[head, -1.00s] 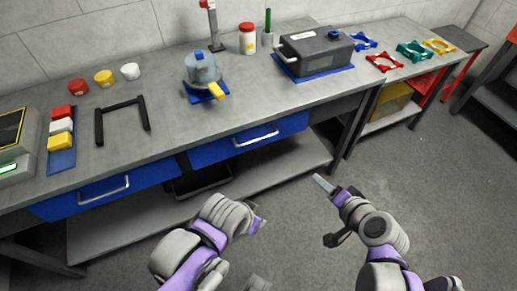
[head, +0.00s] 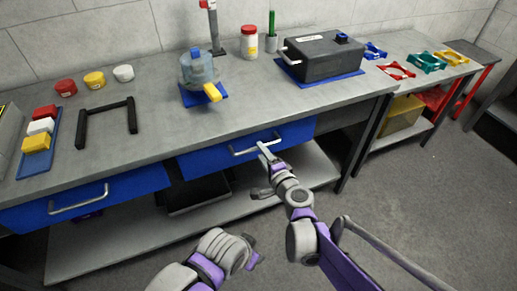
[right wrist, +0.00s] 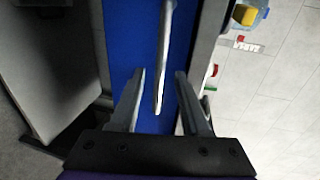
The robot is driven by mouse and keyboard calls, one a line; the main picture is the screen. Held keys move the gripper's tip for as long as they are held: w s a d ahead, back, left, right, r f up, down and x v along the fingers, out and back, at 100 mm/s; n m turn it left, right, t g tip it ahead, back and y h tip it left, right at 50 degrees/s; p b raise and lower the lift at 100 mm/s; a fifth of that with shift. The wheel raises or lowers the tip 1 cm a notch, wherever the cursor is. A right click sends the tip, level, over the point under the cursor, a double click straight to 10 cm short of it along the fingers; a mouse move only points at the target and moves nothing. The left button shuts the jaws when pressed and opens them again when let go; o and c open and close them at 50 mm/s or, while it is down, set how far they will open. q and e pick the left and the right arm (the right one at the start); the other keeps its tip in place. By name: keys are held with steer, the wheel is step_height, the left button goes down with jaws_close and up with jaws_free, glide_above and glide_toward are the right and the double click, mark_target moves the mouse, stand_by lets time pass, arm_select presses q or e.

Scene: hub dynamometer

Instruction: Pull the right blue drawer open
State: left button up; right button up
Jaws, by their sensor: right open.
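The right blue drawer (head: 220,158) is under the workbench and looks closed. Its silver bar handle (head: 243,150) is on the front face. My right gripper (head: 265,153) is at the right end of this handle. In the right wrist view my open right gripper (right wrist: 158,100) has the handle (right wrist: 162,60) between its two fingers, against the blue drawer front (right wrist: 122,40). I cannot tell whether either finger touches it. My left arm shows at the bottom of the head view, but its fingers are not clear.
The left blue drawer (head: 85,200) is beside it, with its own handle (head: 78,204). A lower shelf (head: 130,240) runs beneath. On the benchtop stand a blue-based jug (head: 197,70) and a dark grey box (head: 322,58). The floor in front is open.

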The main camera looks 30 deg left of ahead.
steer(key=shift+x, duration=1.95)
jaws_close()
